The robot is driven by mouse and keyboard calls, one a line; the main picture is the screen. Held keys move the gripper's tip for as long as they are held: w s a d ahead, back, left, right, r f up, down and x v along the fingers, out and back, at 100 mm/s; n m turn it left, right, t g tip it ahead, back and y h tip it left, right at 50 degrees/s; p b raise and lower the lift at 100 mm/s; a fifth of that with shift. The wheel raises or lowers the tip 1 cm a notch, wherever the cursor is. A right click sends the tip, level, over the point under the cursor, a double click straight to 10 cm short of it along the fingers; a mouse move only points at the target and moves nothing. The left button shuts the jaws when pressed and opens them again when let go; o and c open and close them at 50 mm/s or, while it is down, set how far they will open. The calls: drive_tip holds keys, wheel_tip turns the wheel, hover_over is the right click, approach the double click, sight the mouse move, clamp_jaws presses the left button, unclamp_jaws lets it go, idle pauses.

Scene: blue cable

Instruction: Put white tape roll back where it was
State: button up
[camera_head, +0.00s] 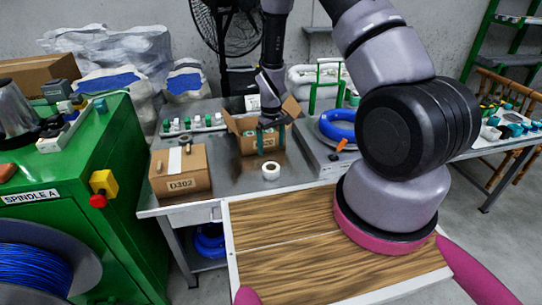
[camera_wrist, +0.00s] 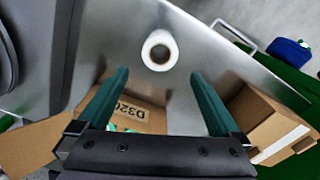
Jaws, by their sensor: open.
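The white tape roll (camera_head: 270,173) lies flat on the metal table near its front edge, apart from the boxes. In the wrist view the roll (camera_wrist: 171,42) is beyond my fingertips, and nothing touches it. My gripper (camera_head: 270,143) is open and empty above the open cardboard box (camera_head: 247,143), behind the roll. In the wrist view my two green fingers (camera_wrist: 160,76) are spread wide, with the labelled box (camera_wrist: 146,122) below them. Some green items show inside this box, partly hidden by my gripper.
A closed cardboard box (camera_head: 180,172) marked D302 stands left of the roll; it also shows in the wrist view (camera_wrist: 262,122). A blue cable coil (camera_head: 337,126) lies on the right. Small parts (camera_head: 192,124) line the back. Table around the roll is clear.

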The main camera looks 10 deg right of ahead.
wheel_tip(320, 180, up, 29)
drive_tip(key=s+d+m+t+y, duration=0.1)
drive_tip(key=s+d+m+t, duration=0.1)
drive_tip(key=d+m+t, duration=0.15)
drive_tip(key=s+d+r+m+t+y, duration=0.1)
drive_tip(key=s+r+m, duration=0.4)
drive_tip(key=s+r, duration=1.3)
drive_tip(key=s+d+t, duration=0.1)
drive_tip(key=s+t, duration=0.1)
drive_tip(key=shift+s+d+r+t, duration=0.15)
drive_tip(key=shift+s+r+t, duration=0.05)
drive_tip(key=shift+r+t, duration=0.2)
drive_tip(key=shift+w, duration=0.1)
